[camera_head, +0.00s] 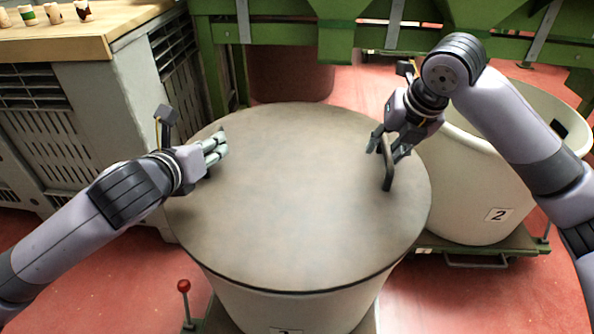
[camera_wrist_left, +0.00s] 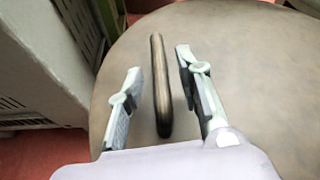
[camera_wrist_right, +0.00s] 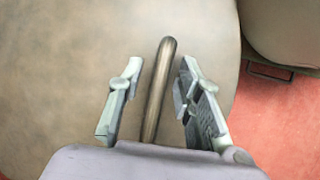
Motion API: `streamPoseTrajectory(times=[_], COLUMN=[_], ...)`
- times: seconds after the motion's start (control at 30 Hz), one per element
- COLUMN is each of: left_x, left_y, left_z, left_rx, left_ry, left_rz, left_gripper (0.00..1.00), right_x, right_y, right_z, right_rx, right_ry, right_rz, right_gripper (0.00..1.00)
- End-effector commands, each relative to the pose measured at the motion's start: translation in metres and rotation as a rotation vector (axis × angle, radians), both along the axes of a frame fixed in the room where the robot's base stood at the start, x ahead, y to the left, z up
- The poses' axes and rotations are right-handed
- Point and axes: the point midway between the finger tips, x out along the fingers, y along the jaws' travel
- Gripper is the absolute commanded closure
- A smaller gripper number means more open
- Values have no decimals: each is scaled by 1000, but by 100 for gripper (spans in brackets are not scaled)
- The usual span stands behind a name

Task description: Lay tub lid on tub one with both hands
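The tub lid (camera_head: 300,215) is a large round brown-grey disc with two upright handles. It lies flat over the top of a cream tub (camera_head: 300,308), whose label is cut off at the bottom of the head view. My left gripper (camera_head: 221,146) is open at the left handle (camera_wrist_left: 160,90), which stands between its fingers with gaps on both sides. My right gripper (camera_head: 385,150) is open around the right handle (camera_wrist_right: 158,90), also with gaps on both sides. The right handle (camera_head: 388,170) also shows in the head view.
An open cream tub (camera_head: 460,195) labelled 2 stands on a green dolly at the right. Green machinery (camera_head: 340,40) runs along the back. A grey crate (camera_head: 110,120) and a wooden worktop (camera_head: 90,35) with several corks are at the left. The floor is red.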

Motion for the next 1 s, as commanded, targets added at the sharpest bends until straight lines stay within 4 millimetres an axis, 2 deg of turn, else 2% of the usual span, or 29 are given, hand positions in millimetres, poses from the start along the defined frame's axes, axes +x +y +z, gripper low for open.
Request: streamPoseTrajectory(times=[0.3, 0.53, 0.67, 1.0], left_x=[-47, -60, -61, -60], left_y=[9, 11, 11, 11], left_z=[21, 25, 25, 25], left_rx=[1, 0, 0, 0], left_ry=[-3, -1, -1, -1], left_rz=[-1, 0, 0, 0], left_gripper=[67, 67, 67, 67], right_x=[0, -2, -10, -38], right_y=[0, -1, -3, -13], right_z=[0, 7, 26, 89], right_rx=[1, 1, 1, 1], right_ry=[0, -2, -5, -4], right_rz=[0, 0, 0, 1], right_gripper=[68, 68, 68, 68])
